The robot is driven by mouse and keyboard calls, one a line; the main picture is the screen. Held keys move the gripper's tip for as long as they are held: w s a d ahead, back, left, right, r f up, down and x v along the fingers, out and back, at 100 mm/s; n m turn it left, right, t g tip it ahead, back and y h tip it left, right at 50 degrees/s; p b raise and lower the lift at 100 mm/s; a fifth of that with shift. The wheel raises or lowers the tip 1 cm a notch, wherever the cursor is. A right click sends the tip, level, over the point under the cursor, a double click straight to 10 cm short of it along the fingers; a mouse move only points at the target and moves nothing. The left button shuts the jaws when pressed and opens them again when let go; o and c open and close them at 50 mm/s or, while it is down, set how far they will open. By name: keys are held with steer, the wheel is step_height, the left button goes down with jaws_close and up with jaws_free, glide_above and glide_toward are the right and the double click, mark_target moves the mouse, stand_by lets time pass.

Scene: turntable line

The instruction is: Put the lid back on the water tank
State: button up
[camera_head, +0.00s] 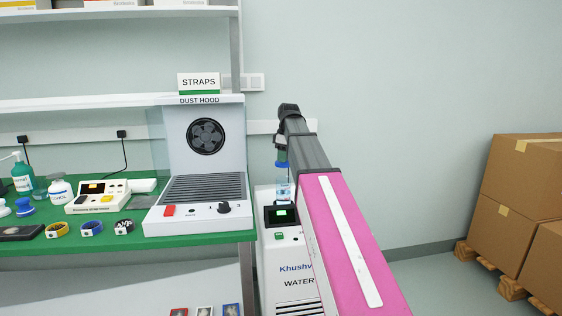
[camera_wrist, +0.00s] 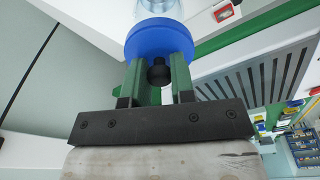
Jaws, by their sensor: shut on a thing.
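The blue lid (camera_wrist: 150,38) is a round disc with a black knob (camera_wrist: 160,74) in the wrist view. My gripper (camera_wrist: 157,78) has its green fingers shut on that knob. In the head view the lid (camera_head: 282,164) shows as a small blue band below my gripper (camera_head: 281,151). The water tank (camera_head: 284,258) is a white unit with a dark display, partly hidden by my pink arm. Its clear neck (camera_head: 284,189) stands on top, right under the lid. I cannot tell whether lid and neck touch. The clear part also shows beyond the lid in the wrist view (camera_wrist: 158,7).
The green bench (camera_head: 120,245) with the dust hood (camera_head: 201,219) stands close left of the tank. Wristbands, bottles and a small device lie on it. Cardboard boxes (camera_head: 521,177) on pallets stand at the right. The floor between tank and boxes looks clear.

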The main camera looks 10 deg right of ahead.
step_height(320, 180, down, 6)
steer(key=shift+f, duration=0.15)
stand_by(0.6)
steer(key=shift+f, duration=0.15)
stand_by(1.8)
steer(key=o, duration=1.5)
steer(key=shift+c, duration=0.2)
steer(key=shift+r, duration=3.5)
